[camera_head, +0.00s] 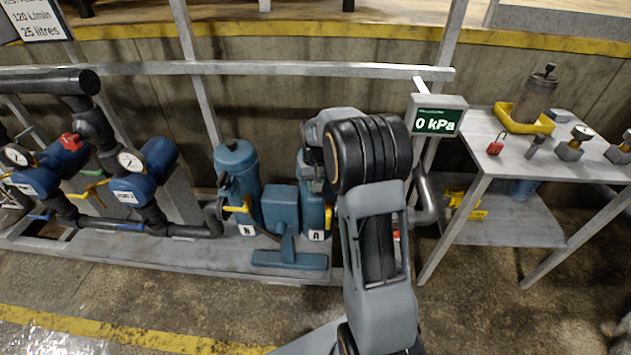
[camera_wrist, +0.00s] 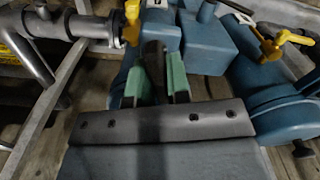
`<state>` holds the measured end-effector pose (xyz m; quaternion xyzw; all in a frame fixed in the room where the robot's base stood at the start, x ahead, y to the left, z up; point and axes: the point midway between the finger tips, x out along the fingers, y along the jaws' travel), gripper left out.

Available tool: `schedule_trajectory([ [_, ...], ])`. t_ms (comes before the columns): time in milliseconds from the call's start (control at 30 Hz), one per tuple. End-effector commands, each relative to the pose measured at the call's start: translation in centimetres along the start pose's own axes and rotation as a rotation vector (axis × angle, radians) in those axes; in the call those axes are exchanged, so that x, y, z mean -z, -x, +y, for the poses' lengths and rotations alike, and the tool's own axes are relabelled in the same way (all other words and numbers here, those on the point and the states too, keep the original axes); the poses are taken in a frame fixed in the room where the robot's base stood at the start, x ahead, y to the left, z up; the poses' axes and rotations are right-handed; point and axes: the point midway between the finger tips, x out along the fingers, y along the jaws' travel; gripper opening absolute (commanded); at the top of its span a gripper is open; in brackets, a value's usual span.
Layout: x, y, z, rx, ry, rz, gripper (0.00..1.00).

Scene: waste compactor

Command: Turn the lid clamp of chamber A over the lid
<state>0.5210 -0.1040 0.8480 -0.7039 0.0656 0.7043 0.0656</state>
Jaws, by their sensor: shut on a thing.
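Chamber A (camera_head: 316,222) is a blue upright vessel with a white "A" label, at the middle of the head view. My arm hides its right side and most of its top. In the wrist view, my gripper (camera_wrist: 155,76) has two green-padded fingers over blue chamber A (camera_wrist: 122,78). The fingers are shut on a dark upright bar, which looks like the lid clamp (camera_wrist: 152,58). The lid beneath is mostly hidden by the gripper, so I cannot tell how the clamp sits relative to it.
Blue chamber B (camera_head: 237,170) stands left of chamber A, with a blue box (camera_head: 281,208) between. Yellow valve handles (camera_wrist: 132,22) and a grey pipe (camera_wrist: 85,27) are close by. A metal table (camera_head: 520,160) with parts stands right.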

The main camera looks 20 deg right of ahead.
Motion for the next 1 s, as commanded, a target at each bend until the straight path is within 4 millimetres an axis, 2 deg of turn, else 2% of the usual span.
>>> schedule_trajectory([
  [433,0.03,0.09,0.0,0.0,-0.263,0.001,0.0],
  [1000,0.03,0.05,0.0,0.0,-0.327,0.002,0.0],
])
